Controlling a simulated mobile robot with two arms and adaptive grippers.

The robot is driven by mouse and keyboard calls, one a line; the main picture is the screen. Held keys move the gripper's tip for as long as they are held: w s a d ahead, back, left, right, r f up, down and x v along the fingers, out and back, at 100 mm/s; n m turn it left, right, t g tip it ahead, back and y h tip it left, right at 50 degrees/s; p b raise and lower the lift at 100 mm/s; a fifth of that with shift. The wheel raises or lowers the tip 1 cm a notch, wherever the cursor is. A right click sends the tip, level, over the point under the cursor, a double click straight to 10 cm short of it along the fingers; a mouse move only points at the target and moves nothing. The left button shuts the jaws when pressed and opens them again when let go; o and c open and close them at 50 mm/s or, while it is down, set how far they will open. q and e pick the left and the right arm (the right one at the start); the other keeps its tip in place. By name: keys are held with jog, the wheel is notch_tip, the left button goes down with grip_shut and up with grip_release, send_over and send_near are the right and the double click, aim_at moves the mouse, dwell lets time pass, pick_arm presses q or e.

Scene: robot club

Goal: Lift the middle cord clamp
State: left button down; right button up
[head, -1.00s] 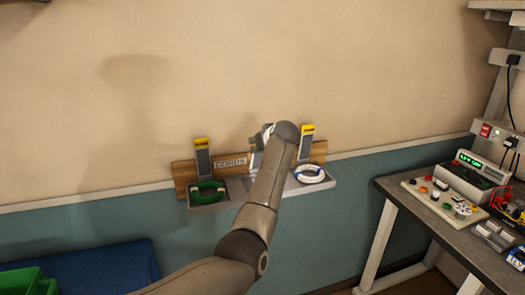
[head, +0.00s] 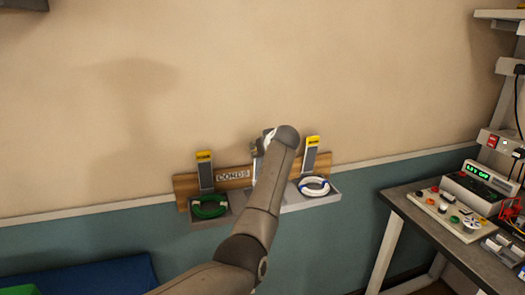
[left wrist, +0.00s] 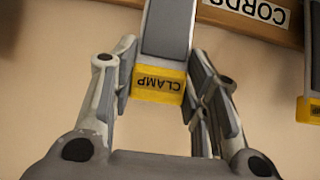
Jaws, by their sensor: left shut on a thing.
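The middle cord clamp (left wrist: 165,32) is a grey lever with a yellow end marked CLAMP, upside down in the left wrist view. My left gripper (left wrist: 162,68) is shut on it, one finger on each side near the yellow end. In the head view, my arm hides most of this clamp and the gripper. A left clamp (head: 205,172) and a right clamp (head: 310,156), both grey with yellow tops, stand upright on the wooden board (head: 183,187) marked CORDS. My right gripper is not in view.
A green cord coil (head: 209,207) lies in the left tray and a white one (head: 314,187) in the right tray. A workbench (head: 428,219) with electronics stands at the right. Blue and green bins are at the lower left. The wall above the board is clear.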

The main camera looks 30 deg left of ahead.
pick_arm(q)
jog(key=c, duration=1.1)
grip_release()
jog(key=shift+w+a+r, duration=0.1)
jog(key=shift+a+r, duration=0.15)
jog(key=shift+r, duration=0.4)
jog(key=shift+o, duration=1)
jog(key=shift+f, duration=0.1)
jog(key=shift+o, duration=0.5)
jog(key=shift+w+f, duration=0.1)
jog(key=shift+f, duration=0.2)
jog(key=v, duration=1.2)
jog(key=shift+f, duration=0.15)
